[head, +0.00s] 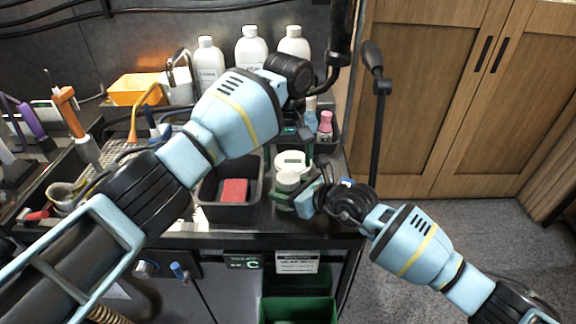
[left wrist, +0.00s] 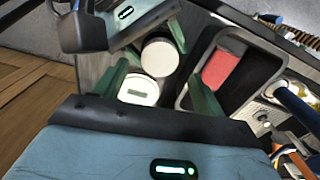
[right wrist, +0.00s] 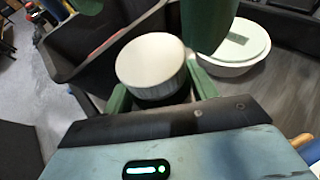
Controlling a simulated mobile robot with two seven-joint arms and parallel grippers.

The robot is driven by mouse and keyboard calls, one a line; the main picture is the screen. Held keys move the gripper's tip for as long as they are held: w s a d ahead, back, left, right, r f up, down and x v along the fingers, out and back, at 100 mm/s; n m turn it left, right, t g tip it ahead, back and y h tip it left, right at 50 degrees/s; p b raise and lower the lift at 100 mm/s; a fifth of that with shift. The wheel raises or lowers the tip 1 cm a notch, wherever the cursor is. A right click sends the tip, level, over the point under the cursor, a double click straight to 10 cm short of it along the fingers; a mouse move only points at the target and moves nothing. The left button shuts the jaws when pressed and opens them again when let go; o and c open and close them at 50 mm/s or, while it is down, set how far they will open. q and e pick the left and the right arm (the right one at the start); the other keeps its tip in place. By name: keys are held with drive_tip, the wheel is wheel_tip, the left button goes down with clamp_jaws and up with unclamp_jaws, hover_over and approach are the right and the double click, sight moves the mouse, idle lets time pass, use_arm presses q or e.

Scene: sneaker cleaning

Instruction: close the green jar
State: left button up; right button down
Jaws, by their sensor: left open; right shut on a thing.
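The green jar (head: 283,193), with a pale round top, stands near the counter's front edge. My right gripper (head: 299,196) is shut on it from the right; the right wrist view shows the jar (right wrist: 152,66) between the fingers. Whether its plain top is a cover or contents, I cannot tell.
A black bin (head: 253,212) with a red sponge (head: 234,190) stands left of the jar. White bottles (head: 251,47) and an orange box (head: 136,88) are at the back. A pink bottle (head: 325,123) stands behind the lid. A green bin (head: 298,308) is below the counter.

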sight(288, 176)
use_arm(q)
drive_tip(key=shift+c, duration=0.3)
drive_tip(key=shift+r+n, duration=1.7)
drive_tip(key=shift+r, duration=0.1)
drive_tip(key=shift+f, duration=4)
drive_tip(key=shift+c, duration=0.2)
drive_tip(key=c, duration=1)
drive_tip(key=shift+m, duration=1.7)
